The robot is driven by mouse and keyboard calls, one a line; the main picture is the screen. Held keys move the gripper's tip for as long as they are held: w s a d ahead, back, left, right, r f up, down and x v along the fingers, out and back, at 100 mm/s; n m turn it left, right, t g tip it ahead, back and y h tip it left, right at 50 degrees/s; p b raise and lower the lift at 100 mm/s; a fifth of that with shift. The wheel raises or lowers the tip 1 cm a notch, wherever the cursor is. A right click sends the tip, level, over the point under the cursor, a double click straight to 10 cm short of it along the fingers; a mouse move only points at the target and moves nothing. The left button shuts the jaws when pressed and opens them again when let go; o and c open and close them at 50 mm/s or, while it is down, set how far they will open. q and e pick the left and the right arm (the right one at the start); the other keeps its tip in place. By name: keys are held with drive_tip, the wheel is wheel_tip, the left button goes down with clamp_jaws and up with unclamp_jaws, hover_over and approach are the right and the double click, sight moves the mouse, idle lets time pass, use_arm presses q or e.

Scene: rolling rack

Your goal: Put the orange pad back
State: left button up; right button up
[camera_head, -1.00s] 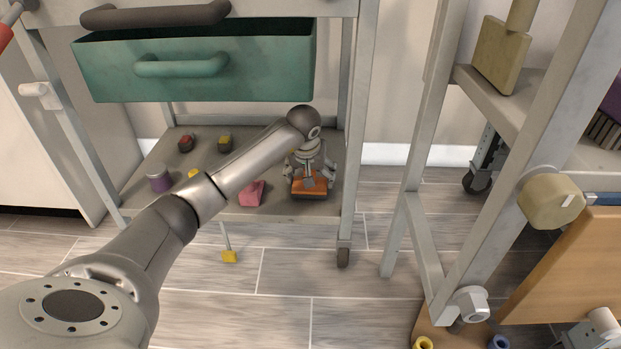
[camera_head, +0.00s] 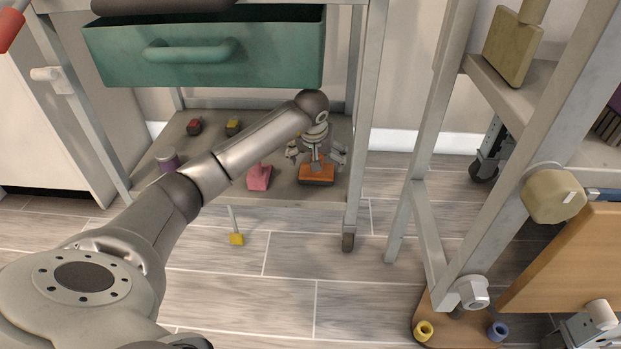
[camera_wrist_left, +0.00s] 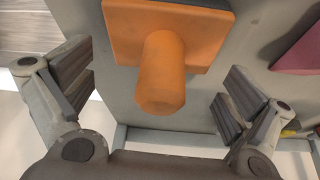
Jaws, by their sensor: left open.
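The orange pad (camera_head: 316,176) is on the right part of the rack's bottom shelf, near its front edge. In the left wrist view it is a flat orange block (camera_wrist_left: 207,28) with a thick orange handle (camera_wrist_left: 163,75) pointing towards the camera. My left gripper (camera_head: 316,154) is just above and behind the pad in the head view. In the left wrist view its fingers (camera_wrist_left: 158,90) are spread wide, one on each side of the handle, with gaps on both sides. It holds nothing. My right gripper is in no frame.
A pink block (camera_head: 259,178) lies left of the pad, with red and yellow pieces (camera_head: 233,127) farther back. The open green drawer (camera_head: 205,62) hangs above the shelf. A rack post (camera_head: 364,120) stands close right of my gripper. A second frame (camera_head: 520,170) stands farther right.

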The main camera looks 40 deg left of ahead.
use_arm(q)
drive_tip(key=s+d+p, duration=0.1)
drive_tip(key=s+p, duration=0.1)
drive_tip(key=s, duration=0.1)
drive_tip(key=s+d+p, duration=0.1)
drive_tip(key=s+p, duration=0.1)
drive_tip(key=s, duration=0.1)
drive_tip(key=s+d+p, duration=0.1)
drive_tip(key=s+p, duration=0.1)
drive_tip(key=shift+s+d+r, duration=0.4)
drive_tip(key=shift+s+d+f+p, duration=0.1)
drive_tip(key=shift+s+d+p, duration=0.15)
drive_tip(key=shift+s, duration=0.2)
drive_tip(key=shift+s+d+p, duration=0.15)
drive_tip(key=shift+s+p, duration=0.15)
drive_tip(key=shift+s, duration=0.1)
drive_tip(key=shift+s+d+f, duration=0.1)
drive_tip(key=shift+s+d, duration=0.05)
drive_tip(key=shift+s, duration=0.15)
